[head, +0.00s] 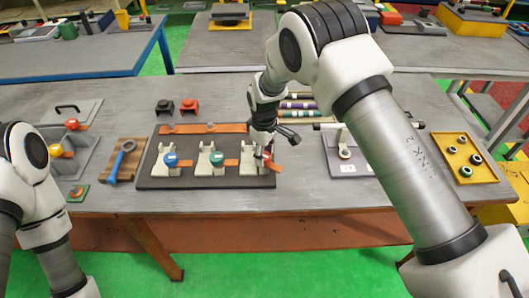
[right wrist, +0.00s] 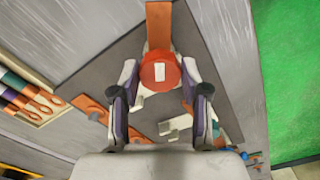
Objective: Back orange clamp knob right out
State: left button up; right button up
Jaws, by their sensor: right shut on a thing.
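The orange clamp knob (right wrist: 160,74), round with a pale square on top, sits between the two fingers of my right gripper (right wrist: 160,88) in the right wrist view. The fingers are shut on it from both sides. In the head view my right gripper (head: 266,148) reaches down to the right end of the dark board (head: 210,182), and the knob is mostly hidden there. White clamps with a blue knob (head: 171,160) and a green knob (head: 217,158) stand to its left. My left arm is at the left edge of the head view; its gripper does not show.
A long orange bar (head: 205,128) lies along the back of the board. A blue wrench (head: 122,158) lies on a wooden block to the left. Red and black blocks stand behind the board. A yellow tray (head: 465,176) with several rings is at right.

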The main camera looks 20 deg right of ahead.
jog(key=n, duration=0.5)
jog(key=shift+s+f, duration=0.1)
jog(key=shift+f, duration=0.1)
jog(key=shift+n, duration=0.4)
jog(key=o, duration=1.1)
jog(key=shift+a, duration=0.1)
jog(key=shift+p, duration=0.3)
notch_tip(320, 180, up, 12)
jog(key=shift+w, duration=0.2)
